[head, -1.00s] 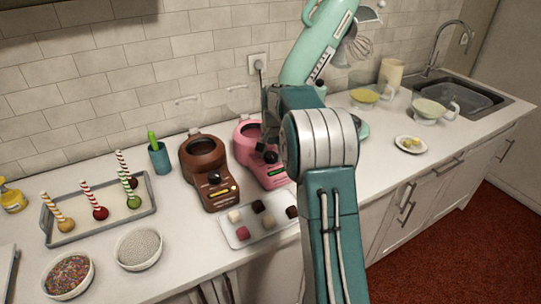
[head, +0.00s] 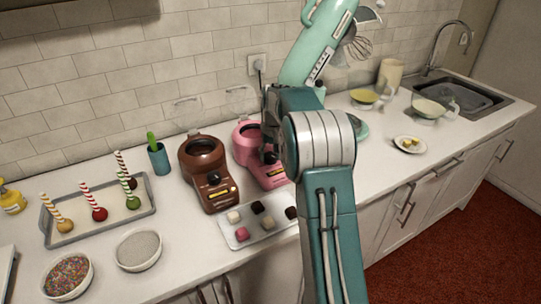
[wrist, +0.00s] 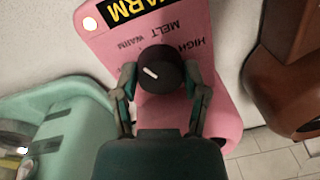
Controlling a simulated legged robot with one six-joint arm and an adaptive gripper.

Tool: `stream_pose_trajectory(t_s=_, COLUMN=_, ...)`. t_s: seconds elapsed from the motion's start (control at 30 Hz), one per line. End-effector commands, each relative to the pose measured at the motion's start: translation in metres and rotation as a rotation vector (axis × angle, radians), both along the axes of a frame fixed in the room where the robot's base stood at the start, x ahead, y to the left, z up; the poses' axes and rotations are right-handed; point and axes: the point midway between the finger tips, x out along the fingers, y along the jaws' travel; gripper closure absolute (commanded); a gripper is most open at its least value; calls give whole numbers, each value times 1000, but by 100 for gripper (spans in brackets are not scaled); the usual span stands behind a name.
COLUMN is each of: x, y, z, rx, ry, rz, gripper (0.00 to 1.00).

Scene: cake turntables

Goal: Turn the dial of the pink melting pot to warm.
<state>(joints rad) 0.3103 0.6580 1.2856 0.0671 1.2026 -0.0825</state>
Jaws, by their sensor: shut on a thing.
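The pink melting pot (head: 246,136) stands on the counter beside the brown one. Its sloping front panel (wrist: 105,50) fills the middle of the wrist view, printed MELT, WARM and HIGH. The black dial (wrist: 160,70) has a white mark slanting to the upper left, toward the small WARM print. My gripper (wrist: 160,88) is shut on the dial, one finger on each side. In the head view my arm partly hides the pot and dial.
The brown melting pot (head: 203,152) stands close on the left. A tray of chocolates (head: 241,233) lies just in front. A mint-green stand mixer (head: 318,45) is behind my arm. Bowls and a cake-pop tray (head: 62,238) are farther left.

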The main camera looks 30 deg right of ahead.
Motion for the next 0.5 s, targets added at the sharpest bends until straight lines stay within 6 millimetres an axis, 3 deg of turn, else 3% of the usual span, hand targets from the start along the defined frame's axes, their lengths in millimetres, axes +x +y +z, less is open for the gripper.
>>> stream_pose_trajectory(t_s=0.3, x=2, y=2, z=0, rx=2, ry=-6, rz=2, gripper=90)
stream_pose_trajectory(t_s=0.33, x=2, y=2, z=0, rx=2, ry=-6, rz=2, gripper=38)
stream_pose_trajectory(t_s=0.37, x=2, y=2, z=0, rx=2, ry=-6, rz=2, gripper=28)
stream_pose_trajectory(t_s=0.5, x=1, y=1, z=0, rx=1, ry=-4, rz=2, gripper=28)
